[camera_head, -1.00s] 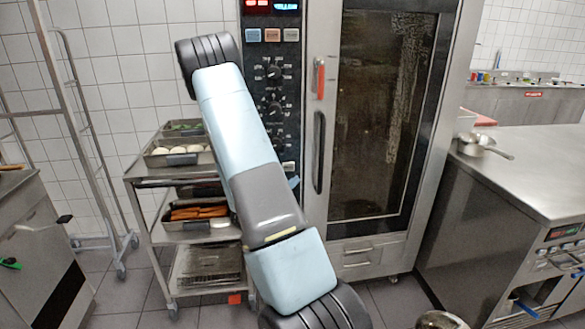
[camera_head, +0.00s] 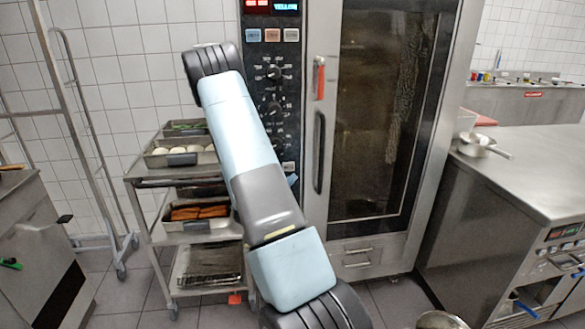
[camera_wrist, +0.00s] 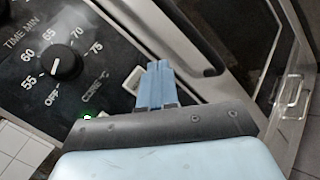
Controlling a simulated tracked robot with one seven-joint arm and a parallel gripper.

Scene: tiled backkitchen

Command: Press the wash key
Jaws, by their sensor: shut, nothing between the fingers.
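The oven's control panel (camera_head: 273,75) stands behind my arm, with a lit display and a row of blue, orange and pale keys at its top. I cannot read which key is the wash key. A pale key (camera_wrist: 133,80) sits low on the panel in the wrist view, just left of my fingertips, and a pale key also shows low on the panel in the head view (camera_head: 288,166). My gripper (camera_wrist: 158,70) has blue fingers closed together and empty, pointing at the panel's lower edge. Whether they touch it I cannot tell. In the head view my arm hides most of the gripper.
The oven door handle (camera_head: 319,152) is right of the panel. A trolley (camera_head: 150,180) with food trays stands left. A steel counter (camera_head: 530,165) is at right.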

